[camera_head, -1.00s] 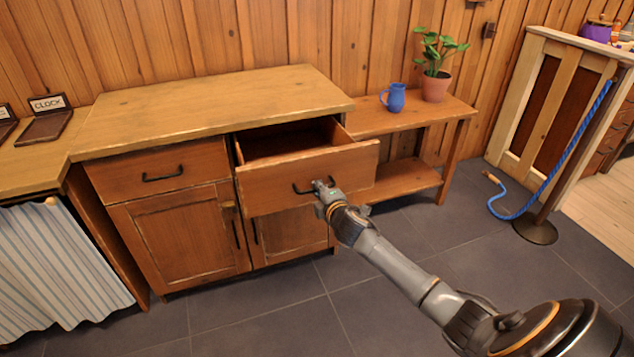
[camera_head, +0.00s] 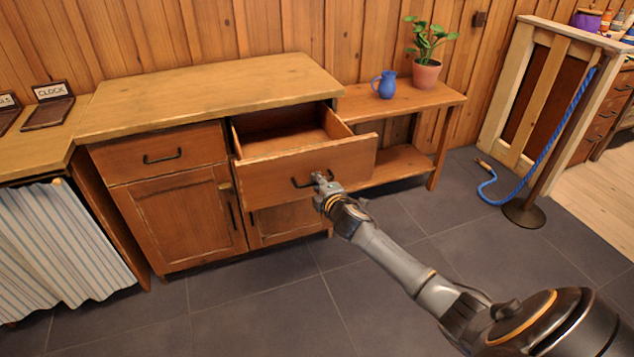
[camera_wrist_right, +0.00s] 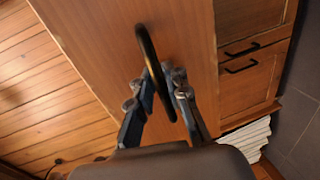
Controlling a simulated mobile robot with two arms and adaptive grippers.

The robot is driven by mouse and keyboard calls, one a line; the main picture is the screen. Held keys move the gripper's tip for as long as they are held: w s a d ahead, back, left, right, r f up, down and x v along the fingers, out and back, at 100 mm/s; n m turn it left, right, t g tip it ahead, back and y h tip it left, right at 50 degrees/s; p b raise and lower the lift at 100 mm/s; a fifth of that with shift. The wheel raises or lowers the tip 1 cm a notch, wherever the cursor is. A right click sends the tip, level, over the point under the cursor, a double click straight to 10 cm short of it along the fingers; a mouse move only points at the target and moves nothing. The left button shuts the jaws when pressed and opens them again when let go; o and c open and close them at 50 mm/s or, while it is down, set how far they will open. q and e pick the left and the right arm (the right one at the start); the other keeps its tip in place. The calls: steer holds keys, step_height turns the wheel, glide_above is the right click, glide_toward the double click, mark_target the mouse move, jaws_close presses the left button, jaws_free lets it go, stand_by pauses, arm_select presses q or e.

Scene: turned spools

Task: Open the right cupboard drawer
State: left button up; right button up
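The right cupboard drawer (camera_head: 272,183) stands well out of the wooden cupboard (camera_head: 185,100), and its empty-looking inside shows from above. Its dark curved handle (camera_head: 297,184) is at the middle of its front. My right gripper (camera_head: 322,180) is at this handle. In the right wrist view the handle (camera_wrist_right: 150,58) passes between the two fingers of my right gripper (camera_wrist_right: 160,82), which are closed in on it. The handle hides part of the fingertips. My left gripper is in neither view.
The left drawer (camera_head: 160,153) is shut above a cupboard door (camera_head: 180,220). A low side table (camera_head: 400,104) with a blue jug (camera_head: 384,84) and a potted plant (camera_head: 427,70) stands to the right. A rope post (camera_head: 525,214) is farther right. The tiled floor in front is clear.

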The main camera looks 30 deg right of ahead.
steer(key=shift+o, duration=1)
steer(key=shift+s, duration=0.15)
steer(key=v, duration=1.1)
steer(key=shift+s, duration=0.3)
steer(key=shift+a+r, duration=0.1)
